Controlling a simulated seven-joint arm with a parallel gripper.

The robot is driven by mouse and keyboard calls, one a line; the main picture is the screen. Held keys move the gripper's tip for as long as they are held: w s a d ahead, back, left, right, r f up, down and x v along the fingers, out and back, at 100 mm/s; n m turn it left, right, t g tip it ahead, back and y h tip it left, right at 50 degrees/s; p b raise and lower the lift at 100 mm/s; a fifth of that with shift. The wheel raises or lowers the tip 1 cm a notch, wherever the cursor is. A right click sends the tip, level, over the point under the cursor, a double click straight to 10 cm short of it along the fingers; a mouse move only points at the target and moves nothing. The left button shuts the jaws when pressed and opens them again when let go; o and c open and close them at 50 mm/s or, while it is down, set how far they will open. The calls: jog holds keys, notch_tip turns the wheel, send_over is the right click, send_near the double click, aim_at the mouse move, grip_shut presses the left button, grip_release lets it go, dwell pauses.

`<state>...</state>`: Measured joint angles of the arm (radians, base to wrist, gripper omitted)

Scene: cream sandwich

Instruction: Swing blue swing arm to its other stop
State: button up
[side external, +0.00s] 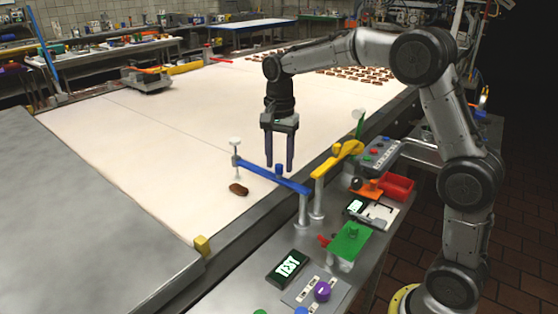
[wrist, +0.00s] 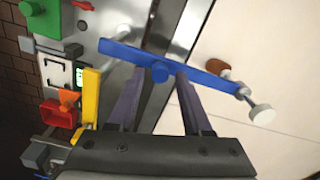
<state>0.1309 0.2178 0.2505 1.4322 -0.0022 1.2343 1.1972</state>
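The blue swing arm (side external: 262,176) reaches from a grey post on the metal side ledge out over the white belt. It also shows in the wrist view (wrist: 202,72), running across the picture. Its free end carries an upright rod with a white knob (side external: 235,142). A short blue peg (side external: 280,169) stands on the arm. My gripper (side external: 279,165) points down over the arm and is open. In the wrist view the fingertips (wrist: 159,77) lie on either side of the blue peg (wrist: 159,72), with gaps visible. Whether either finger touches the arm is unclear.
A yellow swing arm (side external: 338,160) on its own post stands close beside, to the right. A brown biscuit (side external: 238,189) lies on the white belt (side external: 170,130) near the blue arm's free end. A green plate (side external: 350,241), red tray (side external: 397,187) and control box (side external: 380,152) crowd the ledge.

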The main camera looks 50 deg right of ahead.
jog(key=shift+o, duration=0.2)
notch_tip(320, 180, up, 14)
jog(key=shift+f, duration=0.15)
dwell(0.5)
jog(key=shift+a, duration=0.1)
jog(key=s+a+r+n+t, duration=0.1)
jog(key=s+a+r+n, duration=0.1)
jog(key=s, duration=0.6)
jog(key=s+a+r+n+t, duration=0.1)
jog(key=s+a+r+t, duration=0.15)
jog(key=s, duration=0.55)
jog(key=s+f+n+t, duration=0.1)
jog(key=s+f+n, duration=0.4)
jog(key=f+n, duration=0.1)
jog(key=s+a+f+n+t, duration=0.1)
jog(key=s+f+n, duration=0.4)
jog(key=f, duration=0.4)
jog(key=shift+s+f+n, duration=0.25)
jog(key=shift+s+n, duration=0.1)
jog(key=shift+n, duration=0.25)
